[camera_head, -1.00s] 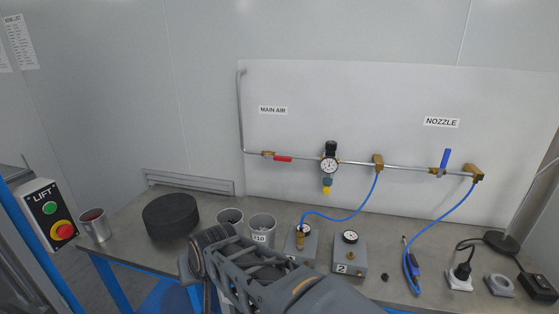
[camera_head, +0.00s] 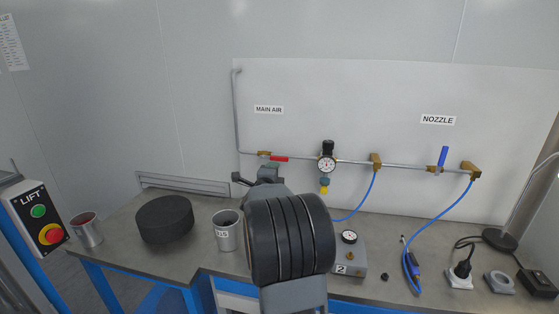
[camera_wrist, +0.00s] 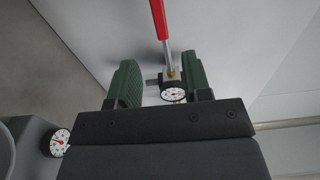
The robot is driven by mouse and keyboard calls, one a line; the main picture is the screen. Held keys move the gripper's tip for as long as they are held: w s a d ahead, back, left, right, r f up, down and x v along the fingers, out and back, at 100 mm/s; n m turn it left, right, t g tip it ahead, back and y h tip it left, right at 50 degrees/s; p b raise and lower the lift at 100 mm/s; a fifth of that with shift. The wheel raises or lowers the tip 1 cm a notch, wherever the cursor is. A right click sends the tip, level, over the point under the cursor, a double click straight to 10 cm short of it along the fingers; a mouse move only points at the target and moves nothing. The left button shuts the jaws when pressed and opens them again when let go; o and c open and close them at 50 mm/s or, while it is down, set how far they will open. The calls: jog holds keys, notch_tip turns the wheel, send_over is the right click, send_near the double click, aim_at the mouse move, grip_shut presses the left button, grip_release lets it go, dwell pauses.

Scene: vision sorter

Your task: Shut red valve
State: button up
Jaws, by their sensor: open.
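The red valve handle (camera_head: 279,158) sits on the wall pipe below the MAIN AIR label. In the head view it lies along the pipe, pointing right from its brass fitting (camera_head: 264,153). In the wrist view the red handle (camera_wrist: 158,18) runs up to the top edge, with its metal stem leading down toward the gap between my fingers. My gripper (camera_wrist: 158,78) is open, with one green-padded finger on each side of that gap. In the head view my gripper is just below the valve, partly hidden by my wrist. I cannot tell whether the fingers touch anything.
A regulator gauge (camera_head: 326,164) hangs on the pipe right of the valve. The blue NOZZLE handle (camera_head: 442,157) stands upright farther right. On the bench are a black disc (camera_head: 165,219), metal cups (camera_head: 229,232) and a numbered gauge box (camera_head: 349,255). My arm hides the bench centre.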

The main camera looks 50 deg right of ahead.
aim_at(280, 160)
jog(key=p+x, duration=0.2)
jog(key=x, duration=0.8)
jog(key=shift+w+d+p, duration=0.15)
jog(key=shift+p, duration=0.15)
grip_shut()
